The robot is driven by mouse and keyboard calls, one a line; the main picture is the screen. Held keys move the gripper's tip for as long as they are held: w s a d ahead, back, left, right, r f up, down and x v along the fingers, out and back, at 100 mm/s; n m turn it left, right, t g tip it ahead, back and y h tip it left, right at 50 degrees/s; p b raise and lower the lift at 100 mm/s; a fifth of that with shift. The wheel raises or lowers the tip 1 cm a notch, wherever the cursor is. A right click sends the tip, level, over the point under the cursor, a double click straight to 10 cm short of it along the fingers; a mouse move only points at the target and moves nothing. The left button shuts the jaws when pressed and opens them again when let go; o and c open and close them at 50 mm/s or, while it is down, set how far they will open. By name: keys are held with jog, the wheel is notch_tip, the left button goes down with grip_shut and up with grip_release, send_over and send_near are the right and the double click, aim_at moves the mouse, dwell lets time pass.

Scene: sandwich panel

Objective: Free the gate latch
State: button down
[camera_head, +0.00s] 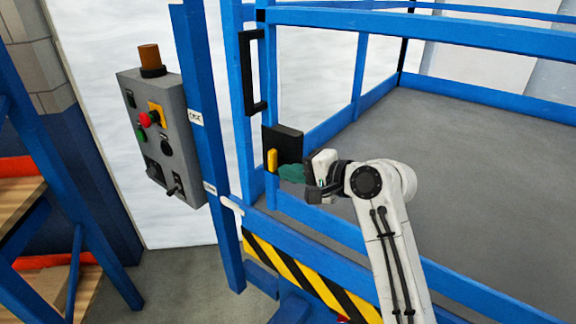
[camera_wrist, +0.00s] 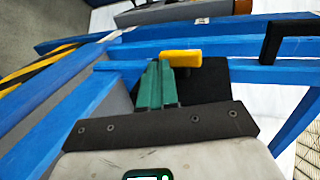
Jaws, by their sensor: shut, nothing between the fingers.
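The gate latch is a yellow tab (camera_head: 272,159) on a black plate (camera_head: 287,143) fixed to the blue gate frame. In the wrist view the yellow tab (camera_wrist: 182,58) lies just beyond my fingertips, with the black plate (camera_wrist: 206,84) behind and beside them. My gripper (camera_head: 283,172) has green fingers that are shut and empty. The fingers also show in the wrist view (camera_wrist: 158,68), pointing at the tab's left part. The tips are very close to the tab; I cannot tell whether they touch it.
A black handle (camera_head: 254,71) is on the gate above the latch. A grey control box (camera_head: 160,137) with buttons stands left of the blue post (camera_head: 200,110). A striped rail (camera_head: 300,283) runs below. The grey floor (camera_head: 475,160) behind the gate is clear.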

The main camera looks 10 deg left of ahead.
jog(key=shift+w+a, duration=0.2)
jog(key=shift+a, duration=0.2)
jog(key=shift+f, duration=0.15)
jog(key=shift+b, duration=0.65)
